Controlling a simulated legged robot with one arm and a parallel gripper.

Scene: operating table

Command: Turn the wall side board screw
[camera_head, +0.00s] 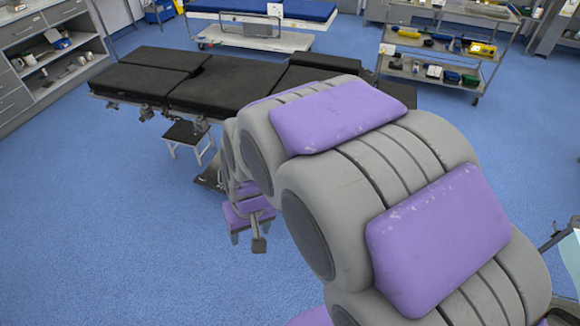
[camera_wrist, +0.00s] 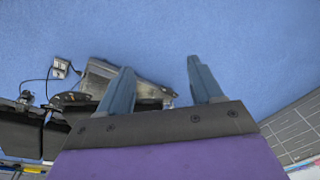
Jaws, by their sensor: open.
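The operating table has a black padded top (camera_head: 212,88) and stands beyond my arm in the head view. Small dark clamps and fittings (camera_head: 145,112) hang along its near edge. The side board screw is too small or hidden to pick out. My gripper (camera_wrist: 160,68) is open and empty in the wrist view, its two blue-grey fingers well apart over blue floor. The table's metal base (camera_wrist: 145,84) shows behind and between the fingers, partly covered by the left one. Black table pads (camera_wrist: 60,135) lie at the lower left. The fingers appear clear of the table.
A small step stool (camera_head: 190,140) stands below the table's near edge. Grey cabinets (camera_head: 30,75) line the left. A blue-topped trolley (camera_head: 262,12) and a shelf cart with tools (camera_head: 440,60) stand behind. The blue floor at front left is clear.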

